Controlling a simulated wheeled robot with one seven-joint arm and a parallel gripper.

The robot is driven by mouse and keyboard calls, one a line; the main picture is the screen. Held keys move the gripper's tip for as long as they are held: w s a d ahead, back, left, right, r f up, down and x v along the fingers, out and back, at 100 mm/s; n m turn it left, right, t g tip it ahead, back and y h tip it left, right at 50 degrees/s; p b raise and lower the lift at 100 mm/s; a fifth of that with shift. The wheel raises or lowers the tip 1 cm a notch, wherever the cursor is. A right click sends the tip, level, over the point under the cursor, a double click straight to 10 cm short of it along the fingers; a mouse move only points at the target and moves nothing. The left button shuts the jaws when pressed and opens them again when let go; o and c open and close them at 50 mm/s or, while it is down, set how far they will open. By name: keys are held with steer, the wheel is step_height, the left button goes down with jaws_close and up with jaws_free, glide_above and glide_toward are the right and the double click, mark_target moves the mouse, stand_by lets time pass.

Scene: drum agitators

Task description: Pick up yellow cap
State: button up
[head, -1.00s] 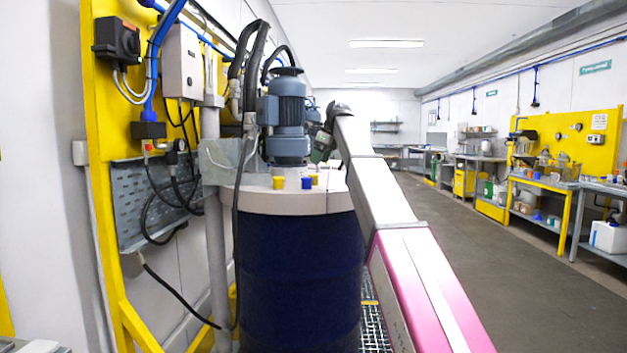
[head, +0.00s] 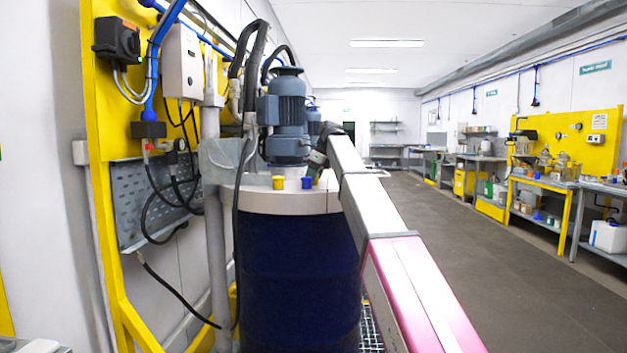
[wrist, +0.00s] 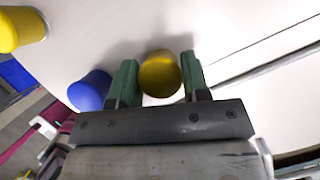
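A yellow cap (wrist: 159,76) sits between the two green fingers of my gripper (wrist: 159,70) in the wrist view. The fingers are apart, one on each side of it, with little room between; a firm hold is not visible. A blue cap (wrist: 90,91) lies just left of the left finger, and another yellow cap (wrist: 20,28) is at the upper left. In the head view a yellow cap (head: 279,182) and the blue cap (head: 307,183) stand on the drum's pale lid. My gripper (head: 316,163) is over the lid's right part, mostly hidden by my arm; the cap at it is hidden there.
The dark blue drum (head: 298,275) carries a grey agitator motor (head: 288,110) close to the left of my gripper. A pipe and hoses rise at the drum's left, beside a yellow panel (head: 100,75). The floor (head: 470,260) to the right is clear.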

steer(key=c, duration=0.3)
steer(key=shift+c, duration=0.2)
steer(key=shift+r, duration=0.1)
steer(key=shift+r, duration=0.55)
step_height(320, 180, up, 3)
steer(key=shift+w+f, duration=0.1)
steer(key=shift+f, duration=0.1)
steer(key=s+a+r, duration=0.7)
steer(key=a, duration=0.2)
steer(key=shift+a, duration=0.2)
